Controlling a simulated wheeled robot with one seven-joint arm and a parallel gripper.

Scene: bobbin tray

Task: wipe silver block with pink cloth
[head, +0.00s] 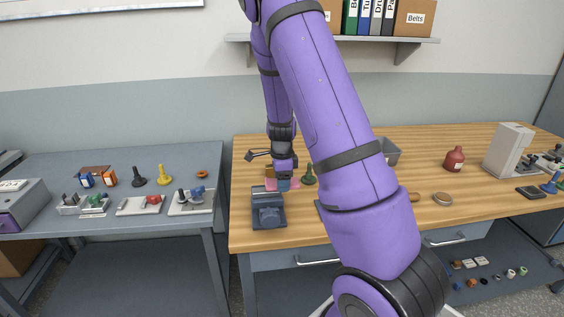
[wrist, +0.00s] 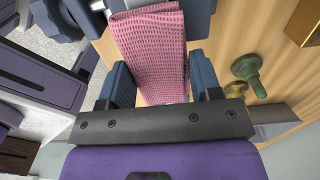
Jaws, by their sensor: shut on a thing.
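The pink cloth (wrist: 152,50) hangs between the two blue fingers of my gripper (wrist: 160,80), which is shut on it. In the head view my gripper (head: 283,184) is low over the left part of the wooden table, with pink cloth (head: 270,185) showing beside the fingers. A blue-grey fixture (head: 268,211) stands just in front of it. In the wrist view the cloth's far end overlaps a blue-grey body (wrist: 199,22); whether they touch is unclear. I cannot make out a silver block for certain; it may be hidden by the cloth or my arm.
A green bobbin-shaped piece (head: 308,174) stands right of my gripper. A brass-coloured block (wrist: 304,24) shows in the wrist view. A red bottle (head: 454,158) and a grey machine (head: 508,150) are at the right. A grey table (head: 140,232) with small parts stands left, across a gap.

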